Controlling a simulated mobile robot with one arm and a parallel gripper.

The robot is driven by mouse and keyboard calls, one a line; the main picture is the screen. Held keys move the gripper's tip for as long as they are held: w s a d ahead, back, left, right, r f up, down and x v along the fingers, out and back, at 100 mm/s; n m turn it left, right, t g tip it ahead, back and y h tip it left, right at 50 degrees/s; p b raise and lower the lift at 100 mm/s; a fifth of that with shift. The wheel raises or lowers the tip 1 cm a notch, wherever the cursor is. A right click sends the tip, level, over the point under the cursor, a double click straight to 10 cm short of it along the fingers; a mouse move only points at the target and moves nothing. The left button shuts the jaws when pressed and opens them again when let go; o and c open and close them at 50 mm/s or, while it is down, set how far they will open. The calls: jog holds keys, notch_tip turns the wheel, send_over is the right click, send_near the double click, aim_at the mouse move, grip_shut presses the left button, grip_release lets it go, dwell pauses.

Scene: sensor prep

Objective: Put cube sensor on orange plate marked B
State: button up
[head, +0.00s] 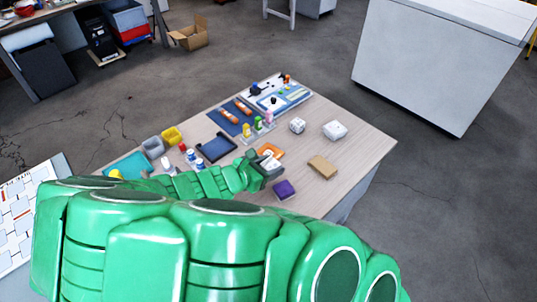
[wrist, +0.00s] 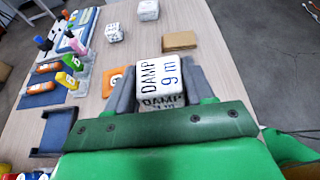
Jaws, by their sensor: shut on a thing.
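My gripper (wrist: 161,88) is shut on a white cube sensor (wrist: 158,76) with black writing, "DAMP" and "9 m". In the head view my gripper (head: 264,170) holds the cube above the wooden table, and my fingers partly cover it. The orange plate (wrist: 112,82) lies on the table just left of my left finger in the wrist view, with a white mark partly hidden, so I cannot read its letter. In the head view the orange plate (head: 274,151) shows just beyond my gripper.
Two other white cubes (head: 297,125) (head: 335,130) stand farther back. Bottles in a clear rack (wrist: 78,75) and a dark blue tray (wrist: 55,130) are left. Bare table lies between the white cubes and brown box.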

jog(key=w+d, duration=0.2)
jog(key=w, duration=0.3)
send_over(268, 148)
jog(key=s, duration=0.5)
jog(key=f, duration=0.8)
jog(key=shift+w+d+f, duration=0.1)
jog(key=shift+w+d, duration=0.1)
jog(key=shift+w, duration=0.05)
jog(key=shift+w+a+f, duration=0.2)
jog(key=shift+w+f, duration=0.4)
jog(key=shift+f, duration=1.6)
jog(key=shift+f, duration=0.15)
jog(key=o, duration=1)
jog(key=shift+o, duration=0.2)
